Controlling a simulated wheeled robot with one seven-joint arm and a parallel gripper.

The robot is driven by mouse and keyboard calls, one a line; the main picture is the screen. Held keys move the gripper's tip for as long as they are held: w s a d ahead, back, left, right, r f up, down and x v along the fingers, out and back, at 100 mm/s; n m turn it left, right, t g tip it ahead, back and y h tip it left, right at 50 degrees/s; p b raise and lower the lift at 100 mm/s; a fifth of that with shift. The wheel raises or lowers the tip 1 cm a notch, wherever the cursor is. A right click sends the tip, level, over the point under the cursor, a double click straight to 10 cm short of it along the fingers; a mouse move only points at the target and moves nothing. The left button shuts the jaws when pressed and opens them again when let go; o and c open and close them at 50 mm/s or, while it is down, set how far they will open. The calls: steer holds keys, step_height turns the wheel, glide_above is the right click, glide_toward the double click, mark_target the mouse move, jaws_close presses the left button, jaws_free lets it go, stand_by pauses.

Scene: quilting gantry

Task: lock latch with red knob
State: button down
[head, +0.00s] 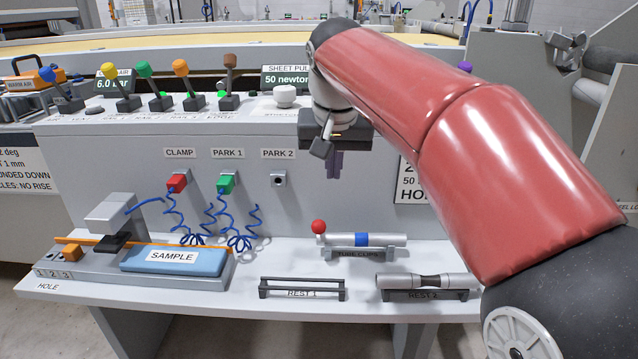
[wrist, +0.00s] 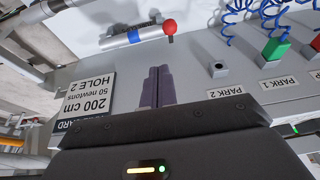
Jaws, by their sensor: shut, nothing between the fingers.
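A red ball knob (head: 319,227) stands up on a short stem at the left end of a silver tube (head: 390,239) with a blue band. The tube lies in the holder marked TUBE CLIPS (head: 361,253) on the white shelf. In the wrist view the red knob (wrist: 170,27) is at the top, beside the tube (wrist: 125,38). My gripper (head: 334,172) hangs above the knob, in front of the grey panel, clear of it. Its two dark fingers (wrist: 158,85) are together and empty. I cannot tell the latch's position.
REST 1 (head: 302,293) is an empty rack in front; REST 2 (head: 424,294) holds a silver and black tool (head: 430,281). Red (head: 176,183) and green (head: 226,184) plugs with blue coiled cords and a blue SAMPLE block (head: 173,260) are to the left. Coloured levers line the panel top.

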step_height(320, 180, up, 2)
steer(key=w+a, duration=0.2)
glide_above(319, 224)
steer(key=w, duration=0.3)
steer(key=f, duration=0.9)
steer(key=shift+s+f+b, duration=0.15)
steer(key=shift+s+b, duration=0.1)
steer(key=shift+b, duration=0.15)
steer(key=f, duration=0.1)
steer(key=s+f, duration=0.1)
steer(key=f, duration=0.1)
steer(key=shift+s, duration=0.1)
steer(key=shift+s+f+b, duration=0.2)
steer(key=shift+f+b, duration=0.1)
steer(key=shift+f, duration=0.1)
